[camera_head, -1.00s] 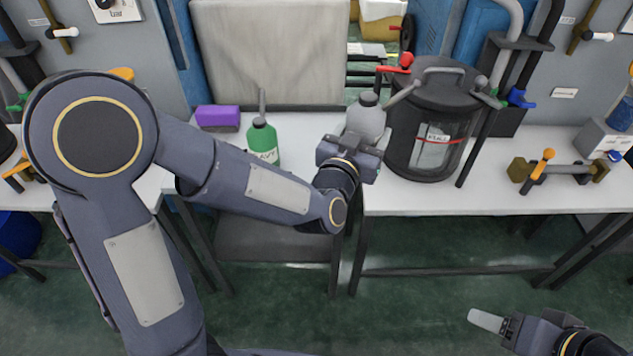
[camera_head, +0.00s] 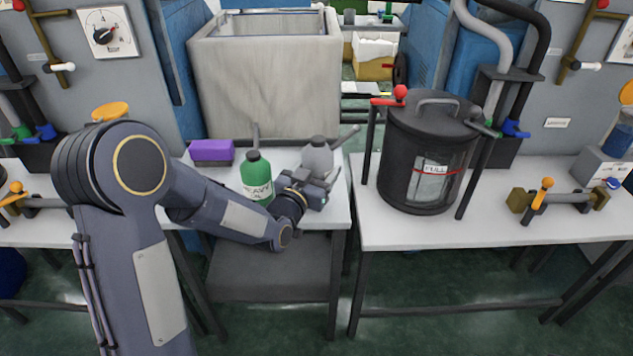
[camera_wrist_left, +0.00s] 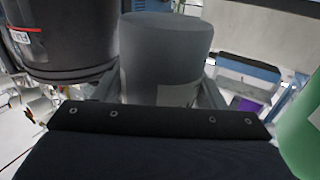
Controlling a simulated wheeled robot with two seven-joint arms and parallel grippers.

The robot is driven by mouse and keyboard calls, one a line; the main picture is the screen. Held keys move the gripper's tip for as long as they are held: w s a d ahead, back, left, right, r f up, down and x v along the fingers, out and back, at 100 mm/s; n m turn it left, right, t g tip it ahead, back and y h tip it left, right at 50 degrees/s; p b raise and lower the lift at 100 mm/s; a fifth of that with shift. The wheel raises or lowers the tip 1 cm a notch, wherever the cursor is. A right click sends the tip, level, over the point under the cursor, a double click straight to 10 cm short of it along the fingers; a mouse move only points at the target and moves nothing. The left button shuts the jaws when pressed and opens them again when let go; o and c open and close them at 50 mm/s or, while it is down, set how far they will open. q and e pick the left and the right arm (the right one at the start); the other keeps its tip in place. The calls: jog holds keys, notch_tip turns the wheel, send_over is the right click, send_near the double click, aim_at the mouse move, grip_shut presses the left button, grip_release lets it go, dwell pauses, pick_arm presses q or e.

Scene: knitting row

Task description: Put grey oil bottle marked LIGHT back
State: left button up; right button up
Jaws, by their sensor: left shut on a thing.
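The grey oil bottle (camera_head: 317,157) is at the right end of the left table, beside the green bottle. My left gripper (camera_head: 314,186) is shut on it, and the gripper hides its lower front. In the left wrist view the grey bottle (camera_wrist_left: 165,55) fills the middle between the fingers, with part of a pale label showing; its wording cannot be read. I cannot tell whether its base touches the table. My right gripper is not in view.
The green bottle marked HEAVY (camera_head: 256,180) stands just left of the grey one. A purple block (camera_head: 211,151) lies further left. A black tank marked FULL (camera_head: 428,125) stands on the right table (camera_head: 470,228). A gap separates the tables.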

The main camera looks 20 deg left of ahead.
pick_arm(q)
jog(key=f, duration=0.3)
jog(key=shift+w+a+f+b, duration=0.15)
jog(key=shift+a+f+b, duration=0.05)
jog(key=shift+f+b, duration=0.15)
jog(key=shift+f, duration=0.15)
jog(key=o, duration=1.2)
